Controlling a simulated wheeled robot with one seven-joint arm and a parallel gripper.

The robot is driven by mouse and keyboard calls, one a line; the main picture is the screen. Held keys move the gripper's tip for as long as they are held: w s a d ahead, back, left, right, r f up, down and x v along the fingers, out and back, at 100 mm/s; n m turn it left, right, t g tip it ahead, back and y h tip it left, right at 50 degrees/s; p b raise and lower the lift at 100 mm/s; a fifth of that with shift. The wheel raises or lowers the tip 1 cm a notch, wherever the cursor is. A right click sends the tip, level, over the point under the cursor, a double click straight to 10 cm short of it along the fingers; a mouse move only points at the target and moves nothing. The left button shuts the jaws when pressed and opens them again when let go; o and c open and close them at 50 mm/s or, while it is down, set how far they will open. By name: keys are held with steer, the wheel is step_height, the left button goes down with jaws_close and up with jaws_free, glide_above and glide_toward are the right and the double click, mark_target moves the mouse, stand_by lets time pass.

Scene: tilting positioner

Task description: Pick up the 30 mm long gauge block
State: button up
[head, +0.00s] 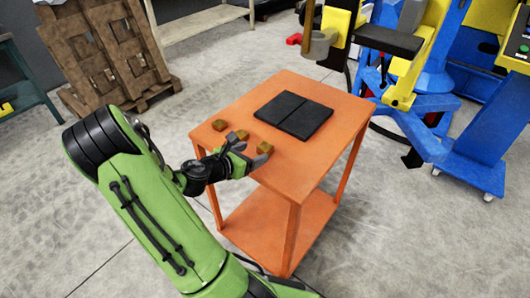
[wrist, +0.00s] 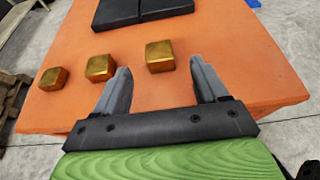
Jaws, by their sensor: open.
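Three brass-coloured gauge blocks stand in a spaced row on the orange table. In the wrist view they are the left block (wrist: 53,79), the middle block (wrist: 100,68) and the right block (wrist: 160,56). The head view shows the same row as the far-left block (head: 219,125), the middle block (head: 242,134) and the near-right block (head: 265,148). They look close in size; I cannot tell which is 30 mm long. My gripper (wrist: 161,66) is open and empty, its two grey fingers pointing toward the right block, which appears between their tips and beyond them.
The orange table (head: 325,100) has a lower shelf. A black two-part plate (head: 294,115) lies on its top beyond the blocks. A blue and yellow machine (head: 420,105) stands close behind the table on the right. Wooden pallets (head: 105,50) stand at the back left.

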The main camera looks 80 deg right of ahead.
mark_target(264, 147)
steer(key=b+x, duration=0.1)
steer(key=x, duration=0.6)
steer(key=shift+s+d+f+b, duration=0.1)
steer(key=shift+d+f+b, duration=0.05)
steer(key=shift+d+b, duration=0.2)
steer(key=shift+a, duration=0.1)
steer(key=c, duration=1.3)
